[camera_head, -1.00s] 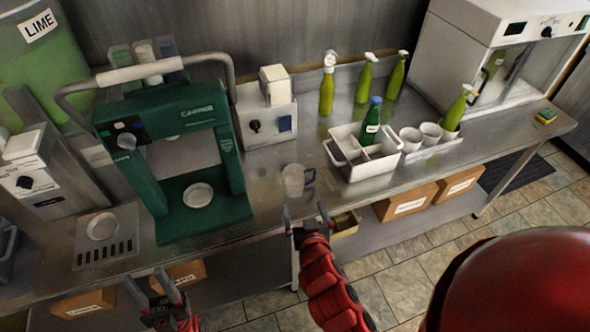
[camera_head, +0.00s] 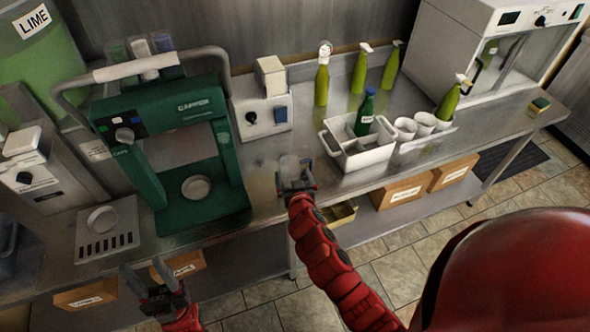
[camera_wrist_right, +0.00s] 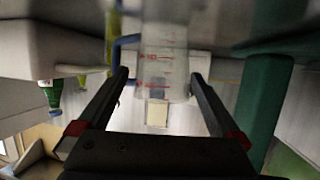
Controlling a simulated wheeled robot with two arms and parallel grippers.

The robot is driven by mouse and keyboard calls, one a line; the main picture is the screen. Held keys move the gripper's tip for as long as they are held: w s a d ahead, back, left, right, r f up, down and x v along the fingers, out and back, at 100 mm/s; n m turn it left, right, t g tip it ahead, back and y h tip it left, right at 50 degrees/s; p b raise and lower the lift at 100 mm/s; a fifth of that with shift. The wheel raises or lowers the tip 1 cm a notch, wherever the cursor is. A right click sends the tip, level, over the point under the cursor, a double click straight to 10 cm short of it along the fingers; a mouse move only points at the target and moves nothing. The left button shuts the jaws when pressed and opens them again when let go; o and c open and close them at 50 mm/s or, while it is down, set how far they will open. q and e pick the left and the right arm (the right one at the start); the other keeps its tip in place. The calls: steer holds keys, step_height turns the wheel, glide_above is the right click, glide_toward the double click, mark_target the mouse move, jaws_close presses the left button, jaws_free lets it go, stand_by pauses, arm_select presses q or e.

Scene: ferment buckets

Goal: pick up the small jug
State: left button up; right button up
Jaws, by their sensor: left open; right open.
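The small jug is clear with red measuring marks. In the head view the jug (camera_head: 289,163) stands near the front edge of the steel counter, partly hidden by my right gripper (camera_head: 295,174). In the right wrist view the jug (camera_wrist_right: 163,62) shows between the two open fingers of the right gripper (camera_wrist_right: 159,76), with a blue handle to its left. I cannot tell whether the fingers touch it. My left gripper (camera_head: 143,269) is open and empty, low in front of the counter's front edge.
A green press (camera_head: 203,197) stands left of the jug, and a white box machine (camera_head: 262,115) behind it. A white divided caddy (camera_head: 358,153) with a green bottle is to the right. White cups (camera_head: 405,128) and several spray bottles stand beyond. Boxes (camera_head: 402,192) sit on the lower shelf.

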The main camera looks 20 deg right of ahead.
mark_target(289, 165)
steer(key=shift+w+p, duration=0.4)
steer(key=shift+w, duration=0.05)
steer(key=shift+f+p+x, duration=0.2)
steer(key=shift+p+x, duration=0.4)
steer(key=shift+x, duration=1.1)
steer(key=shift+s, duration=0.1)
steer(key=c, duration=1.2)
steer(key=shift+o, duration=0.2)
